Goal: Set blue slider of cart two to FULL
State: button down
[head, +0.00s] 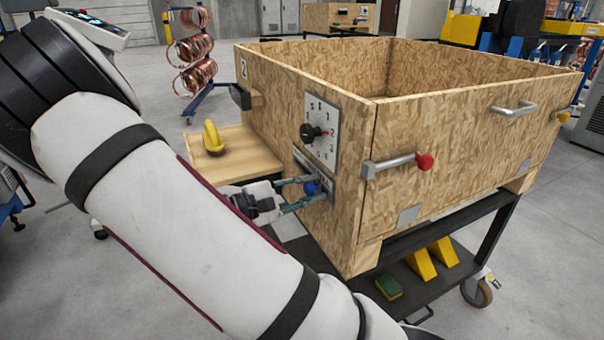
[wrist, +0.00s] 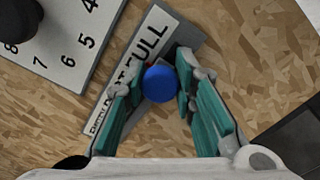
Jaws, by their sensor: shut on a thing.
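The wooden cart marked 2 (head: 262,125) stands in front of me. On its near side, below a dial, is a slanted slider plate (head: 322,172). The wrist view shows the plate (wrist: 185,42) lettered EMPTY at its lower left and FULL toward its upper right. The round blue slider knob (head: 312,187) sits between my fingertips, and it also shows in the wrist view (wrist: 160,84). It appears between the EMPTY and FULL lettering, nearer FULL; the exact setting is hard to tell. My gripper (head: 303,192) is shut on the knob; fingers partly hide the plate.
A numbered dial with a black knob (head: 310,133) is just above the slider. A wooden side shelf (head: 258,157) with a yellow object (head: 212,138) lies to the left. A red-ended handle (head: 400,163) sticks out around the corner to the right.

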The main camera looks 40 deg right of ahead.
jog(key=shift+s+a+f, duration=0.1)
jog(key=shift+s+a, duration=0.15)
jog(key=shift+s, duration=0.6)
jog(key=c, duration=1.3)
grip_release()
jog(key=shift+a, duration=0.1)
jog(key=shift+w+a, duration=0.2)
jog(key=shift+a, duration=0.1)
jog(key=v, duration=1.1)
jog(key=shift+a, duration=0.1)
